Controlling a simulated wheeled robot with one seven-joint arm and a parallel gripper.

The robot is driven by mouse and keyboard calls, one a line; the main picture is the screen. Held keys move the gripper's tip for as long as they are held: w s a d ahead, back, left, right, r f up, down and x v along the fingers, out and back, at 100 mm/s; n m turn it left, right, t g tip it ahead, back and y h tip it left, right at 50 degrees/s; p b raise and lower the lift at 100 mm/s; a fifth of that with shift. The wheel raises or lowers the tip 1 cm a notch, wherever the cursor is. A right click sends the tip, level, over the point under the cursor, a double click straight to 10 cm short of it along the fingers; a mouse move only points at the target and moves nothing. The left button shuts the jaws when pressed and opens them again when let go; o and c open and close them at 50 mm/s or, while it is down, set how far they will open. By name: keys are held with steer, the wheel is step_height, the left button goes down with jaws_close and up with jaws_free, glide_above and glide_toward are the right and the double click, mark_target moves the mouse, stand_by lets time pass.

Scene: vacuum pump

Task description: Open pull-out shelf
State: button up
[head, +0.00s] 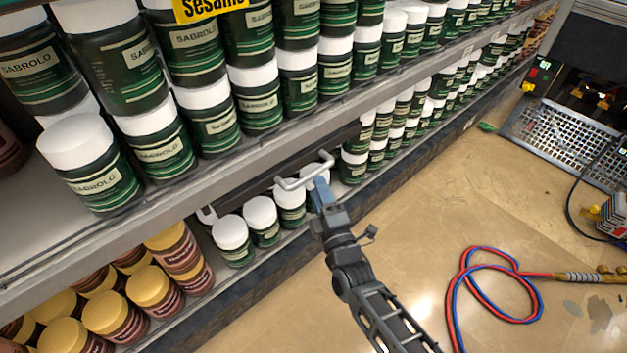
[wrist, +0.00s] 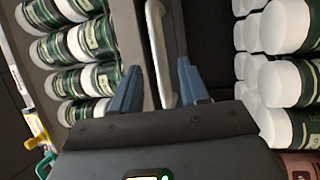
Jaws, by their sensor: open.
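The pull-out shelf (head: 258,187) shows in the head view as a thin dark front under the grey store shelf. Its light grey bar handle (head: 291,184) stands out from that front. My gripper (head: 320,186) is at the right end of the handle in the head view. In the wrist view, the handle (wrist: 157,40) runs between the two blue fingers of my gripper (wrist: 158,76). The fingers are open, with a gap on each side of the bar. The dark front of the pull-out shelf (wrist: 173,30) lies behind the handle.
Green jars with white lids (head: 93,160) fill the upper shelf, and more (head: 262,222) stand below the pull-out shelf. Yellow-lidded jars (head: 118,318) are at lower left. A red and blue hose (head: 468,290) lies on the floor at right. The floor before the shelves is mostly clear.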

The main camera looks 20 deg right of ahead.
mark_target(313, 171)
steer(key=shift+b+x, duration=0.85)
steer(key=shift+x, duration=1.9)
steer(key=shift+c, duration=0.2)
jaws_close()
